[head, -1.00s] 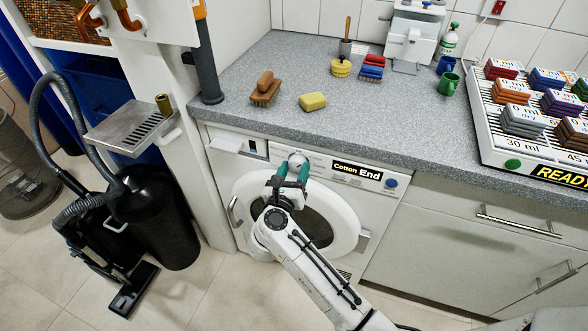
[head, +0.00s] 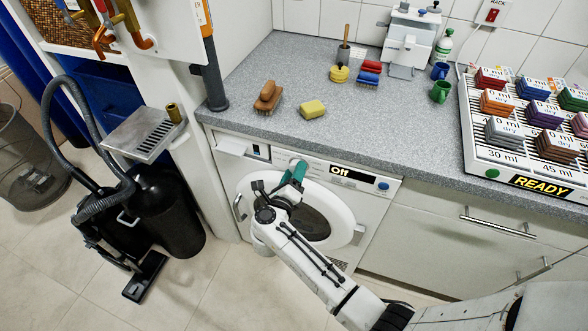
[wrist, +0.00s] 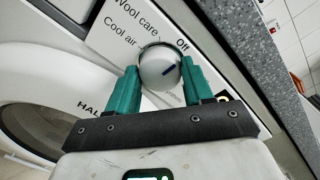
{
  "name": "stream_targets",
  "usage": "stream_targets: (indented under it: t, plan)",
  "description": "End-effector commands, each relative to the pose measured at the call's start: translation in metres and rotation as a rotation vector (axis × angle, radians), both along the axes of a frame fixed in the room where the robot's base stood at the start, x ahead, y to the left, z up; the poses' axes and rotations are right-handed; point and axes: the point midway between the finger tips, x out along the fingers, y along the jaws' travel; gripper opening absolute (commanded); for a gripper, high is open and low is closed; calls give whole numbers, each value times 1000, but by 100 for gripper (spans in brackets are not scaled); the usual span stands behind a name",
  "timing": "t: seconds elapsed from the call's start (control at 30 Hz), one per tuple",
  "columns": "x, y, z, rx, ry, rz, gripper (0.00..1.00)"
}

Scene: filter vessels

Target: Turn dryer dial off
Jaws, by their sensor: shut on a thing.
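The dryer (head: 250,190) is a white front-loader under the grey counter. My gripper (head: 293,178) has green fingers and is at the dial on the dryer's panel. In the wrist view my gripper (wrist: 160,85) is shut on the dial, one finger on each side. In the head view the dial is mostly hidden by the fingers.
A rack of coloured blocks (head: 482,165) with a "READY" sign stands at the right. A black vacuum cleaner (head: 165,215) stands on the floor at the left.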

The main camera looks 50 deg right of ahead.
Motion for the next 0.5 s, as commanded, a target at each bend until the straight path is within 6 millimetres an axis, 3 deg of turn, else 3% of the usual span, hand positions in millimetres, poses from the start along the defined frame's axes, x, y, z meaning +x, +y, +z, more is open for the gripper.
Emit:
stream_targets:
  t: [0.5]
  plan:
    - [1, 1, -1, -19, 54, 3, 20]
